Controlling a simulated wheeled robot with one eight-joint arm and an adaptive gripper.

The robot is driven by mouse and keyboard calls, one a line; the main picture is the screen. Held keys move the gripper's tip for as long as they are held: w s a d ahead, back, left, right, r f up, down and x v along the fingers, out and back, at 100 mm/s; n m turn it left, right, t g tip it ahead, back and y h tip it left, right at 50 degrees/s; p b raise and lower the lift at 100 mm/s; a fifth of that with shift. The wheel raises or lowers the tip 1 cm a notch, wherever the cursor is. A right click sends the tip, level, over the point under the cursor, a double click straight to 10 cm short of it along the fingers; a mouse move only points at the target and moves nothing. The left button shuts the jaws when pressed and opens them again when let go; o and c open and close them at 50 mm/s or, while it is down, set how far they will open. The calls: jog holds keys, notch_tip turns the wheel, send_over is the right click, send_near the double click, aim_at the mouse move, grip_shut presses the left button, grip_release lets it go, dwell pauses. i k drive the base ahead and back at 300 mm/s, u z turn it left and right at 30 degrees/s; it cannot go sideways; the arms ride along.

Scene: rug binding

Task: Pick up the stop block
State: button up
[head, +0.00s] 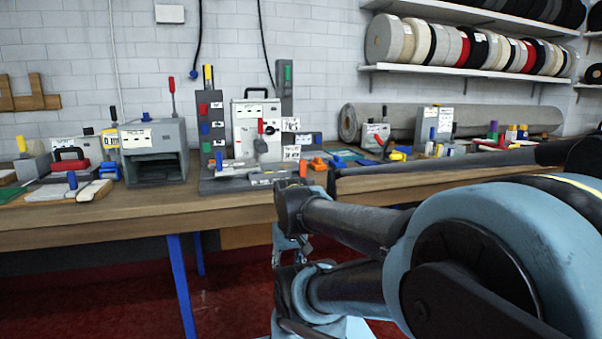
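I cannot tell for sure which of the small pieces on the workbench (130,213) is the stop block. Small orange blocks (318,164) sit near the bench's front edge, right of the grey upright machine (217,130). My arm reaches in from the right and folds down in front of the bench, below its top. My gripper is not clearly made out among the folded links, and its fingers cannot be read. Nothing on the bench is seen in its grasp. The arm hides part of the bench's front right.
A grey open-fronted box (154,152) and a red-handled item (70,160) stand at the left. A rolled grey rug (450,119) lies at the back right, below shelves of binding rolls (440,45). A dark long bar (430,172) runs along the right front of the bench.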

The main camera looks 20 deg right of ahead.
aim_at(302, 163)
jog(key=k, duration=1.25)
jog(key=z, duration=0.75)
jog(key=i, duration=1.4)
jog(key=u, duration=0.2)
